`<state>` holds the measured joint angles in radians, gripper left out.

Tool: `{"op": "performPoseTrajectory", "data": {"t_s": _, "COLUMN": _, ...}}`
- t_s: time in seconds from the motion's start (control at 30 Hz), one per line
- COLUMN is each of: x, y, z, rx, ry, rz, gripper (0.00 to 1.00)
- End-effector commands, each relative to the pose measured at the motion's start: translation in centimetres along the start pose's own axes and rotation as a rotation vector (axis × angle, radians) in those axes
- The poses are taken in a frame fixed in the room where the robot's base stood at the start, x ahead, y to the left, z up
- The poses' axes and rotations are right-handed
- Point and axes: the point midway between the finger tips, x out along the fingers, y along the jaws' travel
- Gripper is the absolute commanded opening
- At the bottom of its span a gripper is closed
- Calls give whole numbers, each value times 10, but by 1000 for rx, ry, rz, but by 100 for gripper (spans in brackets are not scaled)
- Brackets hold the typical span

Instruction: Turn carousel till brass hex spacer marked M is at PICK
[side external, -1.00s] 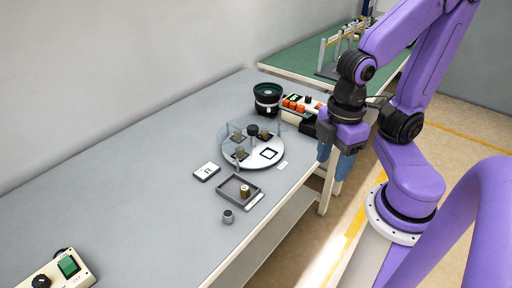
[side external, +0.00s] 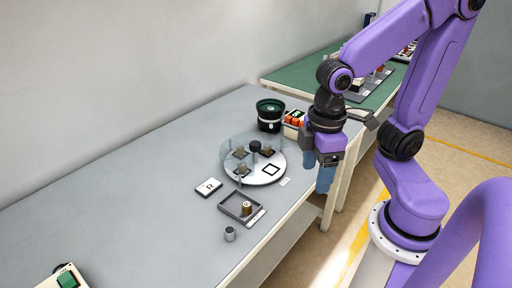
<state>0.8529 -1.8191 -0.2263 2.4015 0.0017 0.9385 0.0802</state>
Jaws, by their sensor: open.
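The carousel (side external: 262,182) is a round white disc on the grey table with a dark centre knob (side external: 255,146) and a clear guard around its back and left. Several brownish parts sit on it: one back left (side external: 240,153), one back right (side external: 267,150), one front left (side external: 242,170). Their letters are too small to read, so I cannot tell which is M. A black-outlined square (side external: 271,170) at the front right is empty. A small white label (side external: 285,182) lies beside the disc there; its text is unreadable. My gripper (side external: 317,170), with blue fingers, is open and empty, right of the carousel.
A grey tray (side external: 228,207) holding a brass-coloured part (side external: 247,208) stands in front of the carousel. A lettered white card (side external: 209,187) and a grey cylinder (side external: 230,233) lie nearby.

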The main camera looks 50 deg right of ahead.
Motion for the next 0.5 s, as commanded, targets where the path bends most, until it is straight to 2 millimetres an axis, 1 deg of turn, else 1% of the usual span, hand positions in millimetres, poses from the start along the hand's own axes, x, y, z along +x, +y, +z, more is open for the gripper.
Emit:
{"op": "performPoseTrajectory", "data": {"t_s": 0.03, "x": -2, "y": 11, "z": -13, "rx": 81, "ry": -3, "rz": 2, "gripper": 69}}
{"op": "performPoseTrajectory", "data": {"t_s": 0.17, "x": -8, "y": 41, "z": -42, "rx": 284, "ry": -6, "rz": 6, "gripper": 69}}
{"op": "performPoseTrajectory", "data": {"t_s": 0.2, "x": -10, "y": 51, "z": -50, "rx": 347, "ry": -6, "rz": 7, "gripper": 69}}
{"op": "performPoseTrajectory", "data": {"t_s": 0.37, "x": -14, "y": 97, "z": -77, "rx": 596, "ry": -8, "rz": 11, "gripper": 69}}
{"op": "performPoseTrajectory", "data": {"t_s": 0.5, "x": -16, "y": 142, "z": -93, "rx": 812, "ry": -11, "rz": 14, "gripper": 69}}
